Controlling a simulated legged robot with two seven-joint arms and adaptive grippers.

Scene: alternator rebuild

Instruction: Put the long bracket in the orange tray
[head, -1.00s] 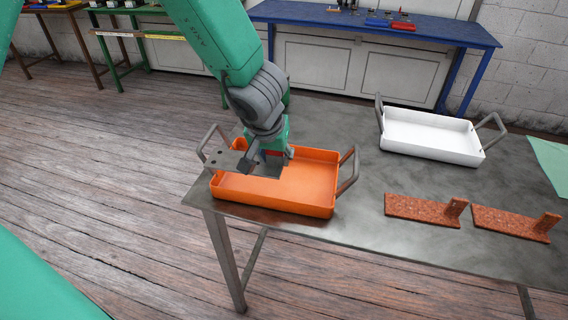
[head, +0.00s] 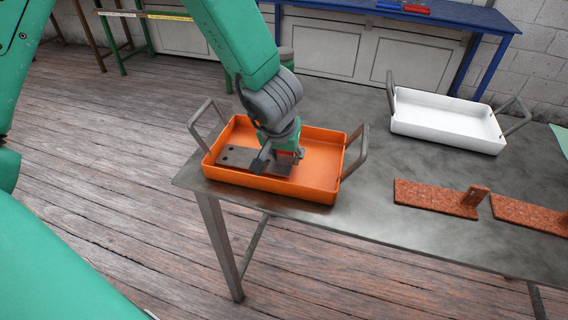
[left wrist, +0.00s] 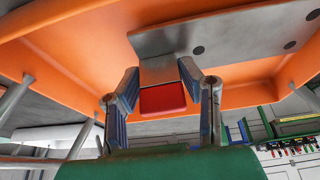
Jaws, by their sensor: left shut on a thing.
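The long bracket (head: 238,156) is a flat grey metal piece with dark holes. It lies level within the walls of the orange tray (head: 320,187), toward the tray's left side. I cannot tell whether it touches the tray floor. My left gripper (head: 277,163) points down into the tray and is shut on the bracket's right end. In the left wrist view the bracket (left wrist: 225,35) runs from between the fingers (left wrist: 163,78) toward the upper right, with the orange tray (left wrist: 85,45) around it. My right gripper is not in view.
The tray stands at the left corner of the grey metal table (head: 360,235), with upright handles at both ends. Two rust-red L-shaped pieces (head: 435,198) (head: 525,213) lie to the right. A white tray (head: 445,122) stands behind them. A blue bench (head: 400,15) is farther back.

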